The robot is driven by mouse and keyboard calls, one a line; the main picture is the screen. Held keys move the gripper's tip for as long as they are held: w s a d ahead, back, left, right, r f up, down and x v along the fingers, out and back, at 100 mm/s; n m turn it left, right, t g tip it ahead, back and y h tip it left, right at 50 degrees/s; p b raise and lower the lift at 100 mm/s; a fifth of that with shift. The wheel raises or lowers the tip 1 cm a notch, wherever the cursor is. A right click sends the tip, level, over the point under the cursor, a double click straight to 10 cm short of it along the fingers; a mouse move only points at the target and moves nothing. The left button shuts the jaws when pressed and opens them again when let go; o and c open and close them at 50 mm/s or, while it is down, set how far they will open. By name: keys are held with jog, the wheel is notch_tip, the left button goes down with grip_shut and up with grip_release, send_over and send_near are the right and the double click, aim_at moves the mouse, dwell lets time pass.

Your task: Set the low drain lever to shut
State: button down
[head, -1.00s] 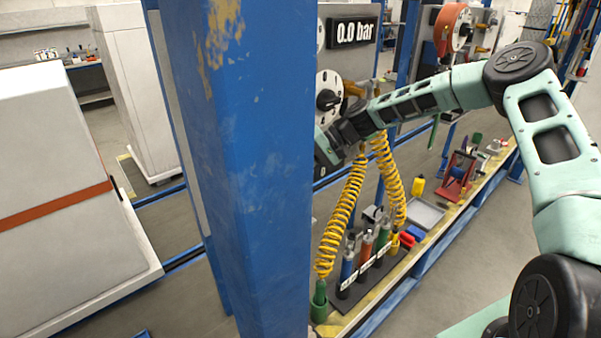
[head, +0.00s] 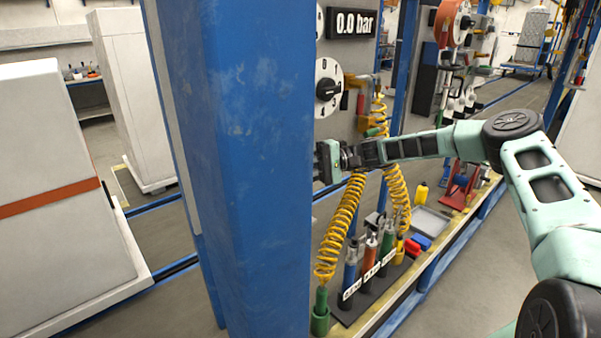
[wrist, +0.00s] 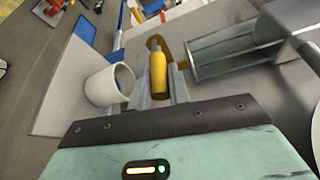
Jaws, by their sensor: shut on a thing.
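The drain lever (wrist: 158,72), with a yellow grip, shows in the middle of the wrist view. My gripper (wrist: 160,88) is shut on this yellow grip, with a finger at each side of it. In the head view my gripper's body (head: 328,161) is beside the blue post, low on the grey panel. The post hides the fingertips and the lever there. I see no label that tells the lever's set position.
The blue post (head: 240,170) stands close at the left. A pressure display (head: 353,23) reads 0.0 bar. A white cylinder (wrist: 108,85) is left of the lever.

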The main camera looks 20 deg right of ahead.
dwell(0.4)
jog(key=c, duration=1.3)
grip_release()
jog(key=shift+d+f, duration=0.1)
jog(key=shift+d, duration=0.05)
jog(key=d+r+b, duration=0.1)
jog(key=d+b, duration=0.4)
jog(key=d, duration=1.2)
jog(key=shift+s, duration=0.4)
jog(key=shift+d, duration=0.1)
